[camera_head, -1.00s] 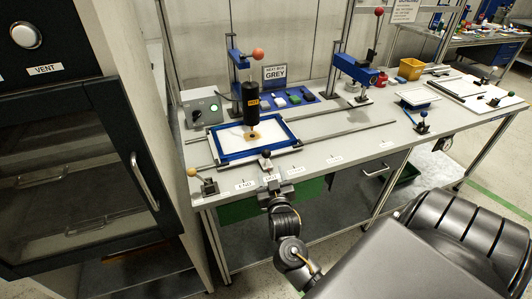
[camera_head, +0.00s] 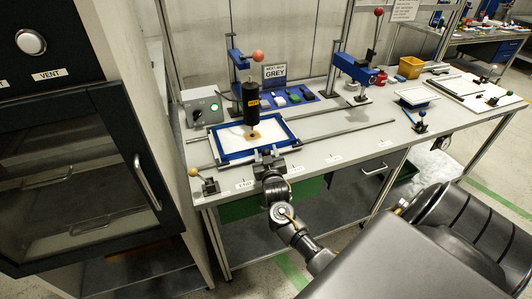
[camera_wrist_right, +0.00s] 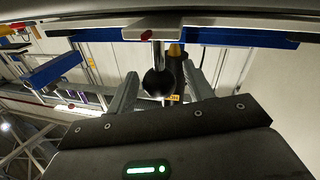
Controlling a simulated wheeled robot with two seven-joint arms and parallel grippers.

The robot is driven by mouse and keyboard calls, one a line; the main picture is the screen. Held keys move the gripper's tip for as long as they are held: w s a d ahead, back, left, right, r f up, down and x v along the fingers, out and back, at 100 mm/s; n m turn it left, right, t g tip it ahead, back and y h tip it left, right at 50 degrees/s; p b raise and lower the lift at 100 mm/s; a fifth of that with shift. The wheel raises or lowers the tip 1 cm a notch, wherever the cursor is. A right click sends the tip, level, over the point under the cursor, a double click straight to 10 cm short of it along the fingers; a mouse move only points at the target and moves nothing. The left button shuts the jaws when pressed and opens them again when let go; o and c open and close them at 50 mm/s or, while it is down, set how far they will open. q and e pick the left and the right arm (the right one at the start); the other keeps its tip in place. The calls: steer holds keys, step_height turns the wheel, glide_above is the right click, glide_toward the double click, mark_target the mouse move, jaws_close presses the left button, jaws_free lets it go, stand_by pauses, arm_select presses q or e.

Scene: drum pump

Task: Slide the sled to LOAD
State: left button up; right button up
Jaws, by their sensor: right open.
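The sled is a blue rectangular frame (camera_head: 222,159) with a white bed, sitting on rails toward the left of the bench in the head view. A black cylinder stands over a brown spot on the bed. My right gripper (camera_head: 267,156) is at the sled's front edge. In the right wrist view, a dark ball knob (camera_wrist_right: 158,82) on a metal stem lies between the two spread fingers of my right gripper (camera_wrist_right: 162,92). The gripper is open, and I cannot tell whether either finger touches the knob. My left gripper is not in view.
Small labels line the bench's front edge; one reads END (camera_head: 244,184). A yellow-knobbed lever (camera_head: 195,173) stands at the front left. A blue press (camera_head: 358,70) stands behind the rails, with a yellow bin (camera_head: 411,68) farther right. The rails right of the sled look clear.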

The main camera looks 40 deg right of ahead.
jaws_close()
stand_by(0.3)
